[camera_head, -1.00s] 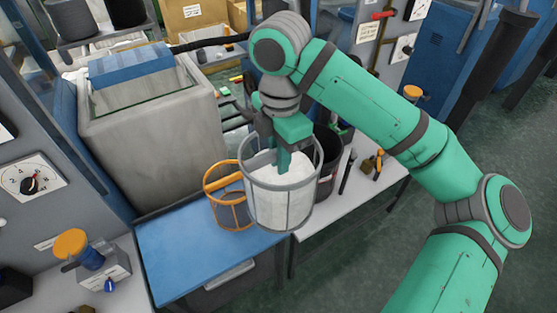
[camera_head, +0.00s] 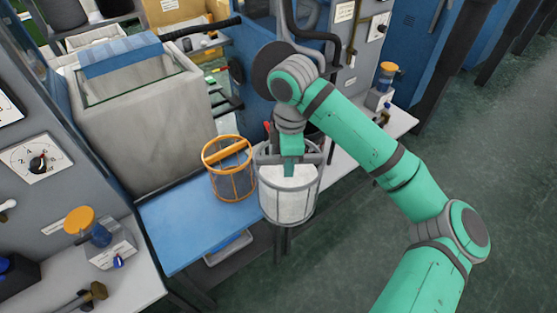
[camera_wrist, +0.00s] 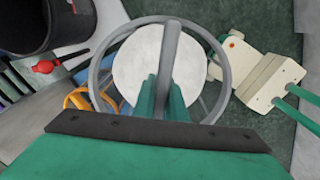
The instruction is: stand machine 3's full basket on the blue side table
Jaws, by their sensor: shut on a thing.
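A grey wire basket full of white material (camera_head: 288,197) hangs upright from my gripper (camera_head: 291,165), which is shut on its handle. In the wrist view the fingers (camera_wrist: 167,105) close on the handle bar across the basket's round rim (camera_wrist: 100,70). The blue side table (camera_head: 178,225) is at lower left in the head view. The held basket appears at the table's right end; I cannot tell its height or whether it touches anything.
An orange-rimmed basket (camera_head: 229,168) stands on the blue table, close to the held basket's left. The table's left and front part is bare. A large grey bin (camera_head: 140,125) stands behind. A white bench (camera_head: 350,165) continues to the right.

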